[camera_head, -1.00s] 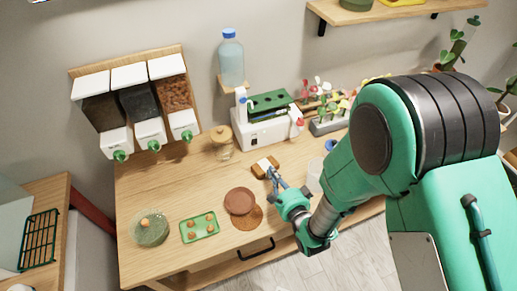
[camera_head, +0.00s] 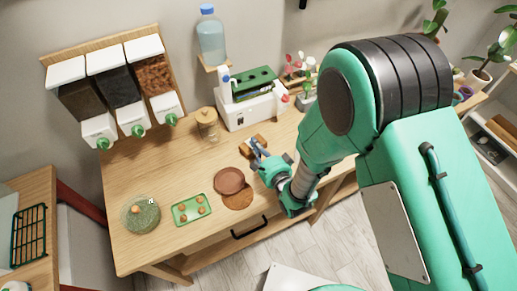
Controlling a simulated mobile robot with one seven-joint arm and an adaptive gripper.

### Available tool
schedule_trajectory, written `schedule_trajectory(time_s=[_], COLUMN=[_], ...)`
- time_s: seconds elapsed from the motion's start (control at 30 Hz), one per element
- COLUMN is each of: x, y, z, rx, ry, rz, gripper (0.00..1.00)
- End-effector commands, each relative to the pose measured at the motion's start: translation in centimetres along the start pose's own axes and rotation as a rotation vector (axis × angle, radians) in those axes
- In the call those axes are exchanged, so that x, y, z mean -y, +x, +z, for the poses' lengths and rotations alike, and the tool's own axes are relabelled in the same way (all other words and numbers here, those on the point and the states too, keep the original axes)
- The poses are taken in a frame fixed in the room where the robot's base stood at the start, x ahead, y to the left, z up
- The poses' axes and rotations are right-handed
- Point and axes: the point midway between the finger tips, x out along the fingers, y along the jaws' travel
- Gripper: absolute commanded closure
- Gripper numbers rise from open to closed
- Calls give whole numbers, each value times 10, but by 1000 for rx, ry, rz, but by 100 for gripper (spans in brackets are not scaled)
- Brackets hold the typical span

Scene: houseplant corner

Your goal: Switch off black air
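I cannot pick out anything marked as black air. A small wooden block (camera_head: 246,146) lies on the wooden table, in front of a white machine. My gripper (camera_head: 257,150) is at this block, its blue-grey fingers low over or against it and hiding part of it. Whether they touch it, and whether they are open or shut, is too small to tell. The white machine (camera_head: 257,112) has a green top and a small dark mark on its front that may be a switch.
A lidded jar (camera_head: 207,126) stands left of the machine, below a water bottle (camera_head: 211,38). A brown saucer (camera_head: 229,181), a green tray (camera_head: 192,209) and a round dish (camera_head: 141,215) lie on the table (camera_head: 150,180). Three dispensers (camera_head: 120,90) hang at the left.

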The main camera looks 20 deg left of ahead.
Motion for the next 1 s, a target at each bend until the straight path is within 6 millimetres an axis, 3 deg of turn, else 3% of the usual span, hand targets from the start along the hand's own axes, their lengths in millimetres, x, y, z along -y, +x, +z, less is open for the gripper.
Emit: schedule_trajectory(time_s=[0.3,0.5,0.7,1.0], x=[-2,6,10,12], y=[53,78,90,93], z=[1,0,0,0], rx=[1,0,0,0], ry=[0,0,0,0], rz=[1,0,1,1], gripper=[100,100,100,100])
